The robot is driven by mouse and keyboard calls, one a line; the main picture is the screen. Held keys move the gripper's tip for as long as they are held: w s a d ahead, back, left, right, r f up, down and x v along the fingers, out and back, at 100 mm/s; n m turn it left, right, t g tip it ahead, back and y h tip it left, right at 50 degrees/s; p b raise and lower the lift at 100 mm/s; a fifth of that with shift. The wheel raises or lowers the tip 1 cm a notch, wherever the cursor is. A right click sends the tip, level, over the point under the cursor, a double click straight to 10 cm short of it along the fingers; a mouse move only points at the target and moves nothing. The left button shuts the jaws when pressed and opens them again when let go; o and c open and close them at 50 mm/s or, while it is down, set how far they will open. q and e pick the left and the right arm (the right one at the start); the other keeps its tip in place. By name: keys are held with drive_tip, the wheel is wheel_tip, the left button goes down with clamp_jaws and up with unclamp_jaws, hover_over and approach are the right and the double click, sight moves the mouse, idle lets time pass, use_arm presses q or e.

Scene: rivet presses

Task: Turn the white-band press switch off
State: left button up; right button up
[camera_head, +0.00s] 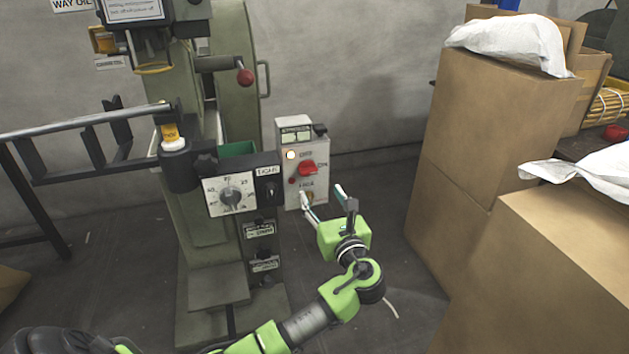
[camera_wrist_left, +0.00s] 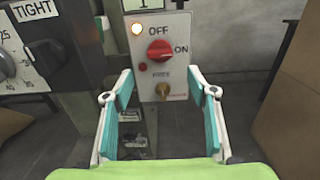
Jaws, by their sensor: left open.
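The box carries a red rotary switch (camera_head: 307,168), also in the wrist view (camera_wrist_left: 160,50). The switch's handle lies roughly sideways, towards ON; OFF is printed above it. A lamp (camera_wrist_left: 138,29) on the box glows. My left gripper (camera_head: 322,192) is open and empty, in front of and below the switch, its fingers (camera_wrist_left: 161,82) apart and not touching it.
A brass knob (camera_wrist_left: 162,91) sits below the switch, under the word FREE. A dial panel (camera_head: 230,195) is left of the box. Stacked cardboard boxes (camera_head: 490,130) stand at the right. Floor between box and cartons is clear.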

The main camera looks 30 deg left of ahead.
sight(309, 174)
use_arm(q)
drive_tip(key=b+x, duration=0.1)
drive_tip(key=x, duration=0.6)
drive_tip(key=shift+w+a+f+b, duration=0.1)
drive_tip(key=shift+w+a+b, duration=0.1)
drive_tip(key=shift+b, duration=0.1)
drive_tip(key=shift+x, duration=1.1)
drive_tip(key=shift+w+a+b, duration=0.3)
drive_tip(key=shift+w+a, duration=0.05)
drive_tip(key=shift+a, duration=0.05)
use_arm(e)
drive_tip(key=shift+w+a+f+t, duration=0.2)
drive_tip(key=shift+w+f+t, duration=0.1)
drive_tip(key=shift+w, duration=0.35)
drive_tip(key=shift+w+a+f+t, duration=0.2)
drive_tip(key=shift+w+f+t, duration=0.1)
drive_tip(key=shift+w, duration=0.35)
use_arm(q)
drive_tip(key=c, duration=1.1)
